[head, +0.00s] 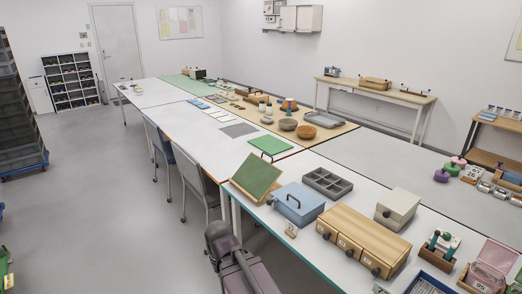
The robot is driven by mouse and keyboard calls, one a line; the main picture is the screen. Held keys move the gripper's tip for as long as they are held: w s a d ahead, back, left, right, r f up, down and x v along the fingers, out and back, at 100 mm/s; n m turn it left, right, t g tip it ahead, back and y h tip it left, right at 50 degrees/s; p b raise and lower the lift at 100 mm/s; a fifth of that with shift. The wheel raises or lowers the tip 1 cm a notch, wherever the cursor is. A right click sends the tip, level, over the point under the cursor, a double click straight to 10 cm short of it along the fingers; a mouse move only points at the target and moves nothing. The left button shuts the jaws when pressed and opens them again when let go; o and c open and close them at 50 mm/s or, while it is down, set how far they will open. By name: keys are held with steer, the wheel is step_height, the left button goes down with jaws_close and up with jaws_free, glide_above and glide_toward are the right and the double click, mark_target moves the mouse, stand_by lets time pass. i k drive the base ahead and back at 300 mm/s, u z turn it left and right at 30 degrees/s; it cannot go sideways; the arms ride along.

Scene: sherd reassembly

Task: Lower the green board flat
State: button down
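A green board (258,175) stands tilted at the near left part of the long white table. It leans up from a wooden base or frame (237,191), with its green face turned toward the camera. How it is propped or hinged is too small to tell. A second, smaller green panel (270,145) lies about flat farther back on the table. My gripper is not in view. A dark grey and mauve part at the bottom centre looks like my own arm, but no fingers show.
Right of the board stand a blue box with a handle (299,204), a dark compartment tray (327,182) and a wooden drawer unit (362,239). Chairs (193,180) stand along the table's left side. The floor (95,200) at left is mostly clear.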

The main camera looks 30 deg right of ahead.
mark_target(256, 175)
steer(key=z, duration=0.25)
steer(key=i, duration=0.75)
steer(key=z, duration=0.95)
steer(key=i, duration=0.65)
steer(key=z, duration=0.4)
